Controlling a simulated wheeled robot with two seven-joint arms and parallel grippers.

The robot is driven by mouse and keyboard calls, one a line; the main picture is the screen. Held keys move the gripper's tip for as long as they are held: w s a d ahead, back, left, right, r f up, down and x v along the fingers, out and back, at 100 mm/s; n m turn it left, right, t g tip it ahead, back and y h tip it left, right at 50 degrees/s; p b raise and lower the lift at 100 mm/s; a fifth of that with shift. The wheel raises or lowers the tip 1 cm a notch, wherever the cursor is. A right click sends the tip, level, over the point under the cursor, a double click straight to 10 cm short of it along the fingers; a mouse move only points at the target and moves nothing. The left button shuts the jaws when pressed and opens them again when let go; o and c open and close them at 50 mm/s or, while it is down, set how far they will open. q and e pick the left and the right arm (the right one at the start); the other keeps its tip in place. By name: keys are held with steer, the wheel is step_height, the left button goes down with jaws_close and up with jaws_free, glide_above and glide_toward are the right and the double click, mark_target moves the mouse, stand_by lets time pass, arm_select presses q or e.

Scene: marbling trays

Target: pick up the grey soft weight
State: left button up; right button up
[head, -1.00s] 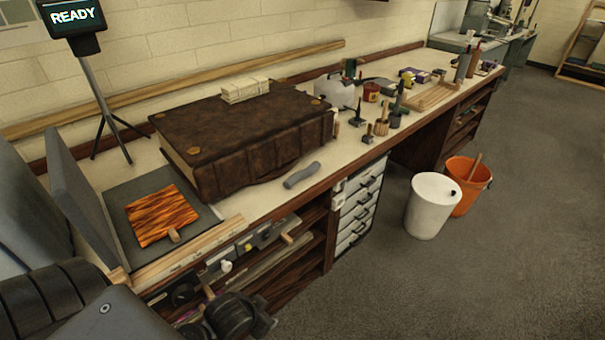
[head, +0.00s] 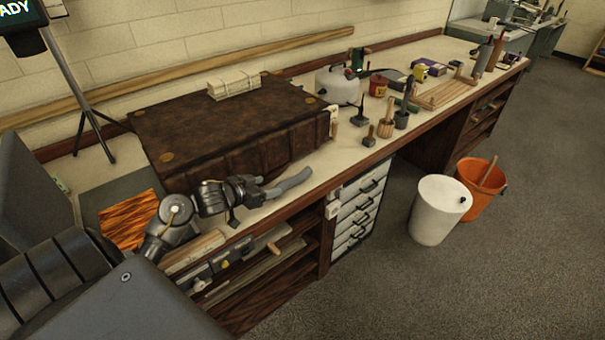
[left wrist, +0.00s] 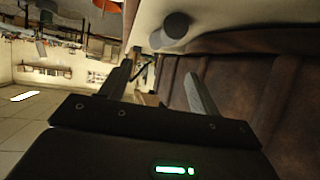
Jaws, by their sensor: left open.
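The grey soft weight (head: 291,182) is a slim, slightly bent grey roll lying on the bench top near its front edge, in front of the big brown book (head: 215,118). My left gripper (head: 263,187) is open just left of the weight's near end in the head view, low over the bench. In the left wrist view the weight (left wrist: 172,31) shows its rounded end beyond the open, empty fingers (left wrist: 158,72). Whether a finger touches the weight I cannot tell. My right gripper is not in view.
The book stands close behind the weight, its spine (left wrist: 238,90) filling the right of the left wrist view. A mallet (head: 369,136) and other tools stand farther right. A marbled orange sheet (head: 127,219) lies at the left. A white bin (head: 438,210) is on the floor.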

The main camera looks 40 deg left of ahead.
mark_target(291, 178)
arm_select(q)
steer(key=shift+w+a+r, duration=0.1)
steer(key=shift+w, duration=0.1)
steer(key=x, duration=0.3)
steer(key=shift+r, duration=0.1)
steer(key=shift+x, duration=1.2)
steer(key=shift+w, duration=0.2)
steer(key=x, duration=0.5)
steer(key=shift+f, duration=0.3)
steer(key=shift+c, duration=0.5)
steer(key=shift+a+r, duration=0.1)
steer(key=c, duration=1.2)
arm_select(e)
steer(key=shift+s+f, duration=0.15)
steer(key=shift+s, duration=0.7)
